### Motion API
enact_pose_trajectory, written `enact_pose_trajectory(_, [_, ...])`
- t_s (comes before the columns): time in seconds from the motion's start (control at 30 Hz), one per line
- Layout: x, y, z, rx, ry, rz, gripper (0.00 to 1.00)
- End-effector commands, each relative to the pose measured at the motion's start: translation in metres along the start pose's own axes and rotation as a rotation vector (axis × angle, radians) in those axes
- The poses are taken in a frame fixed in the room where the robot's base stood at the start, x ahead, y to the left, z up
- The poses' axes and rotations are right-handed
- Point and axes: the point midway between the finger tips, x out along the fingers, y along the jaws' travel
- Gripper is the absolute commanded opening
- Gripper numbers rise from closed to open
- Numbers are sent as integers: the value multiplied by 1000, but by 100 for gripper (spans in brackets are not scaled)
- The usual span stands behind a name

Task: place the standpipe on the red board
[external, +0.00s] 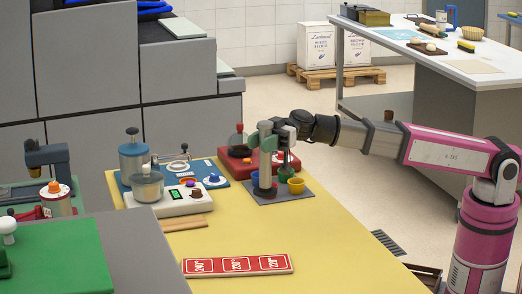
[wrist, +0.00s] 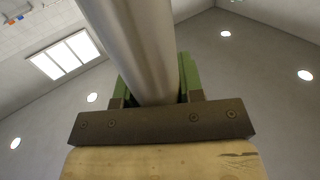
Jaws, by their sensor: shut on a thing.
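My gripper (external: 266,143) reaches in from the right over the far part of the yellow table and is shut on a grey upright pipe, the standpipe (external: 265,170). The pipe stands upright over the dark grey mat (external: 293,196); I cannot tell whether its foot touches it. In the wrist view the grey metal pipe (wrist: 138,45) runs up between the green finger pads (wrist: 155,90). A red board (external: 229,172) lies just behind and left of the gripper, partly hidden, with a dark round-bodied item on it.
Yellow and green cups (external: 296,185) stand close right of the pipe. A blue board (external: 207,181) and a white device (external: 180,203) are to the left. A red strip with white number labels (external: 237,265) lies on the front of the yellow table (external: 330,235), otherwise clear there.

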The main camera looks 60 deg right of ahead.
Motion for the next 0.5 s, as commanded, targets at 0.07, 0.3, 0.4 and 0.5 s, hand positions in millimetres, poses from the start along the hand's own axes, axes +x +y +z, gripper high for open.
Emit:
enact_pose_trajectory(0.07, [1,-7,-4,0,1,-1,0])
enact_pose_trajectory(0.3, [25,-46,-8,1,-1,-39,0])
enact_pose_trajectory(0.4, [43,-74,-10,1,-1,-69,0])
enact_pose_trajectory(0.5, [60,-106,-12,-1,-1,-102,0])
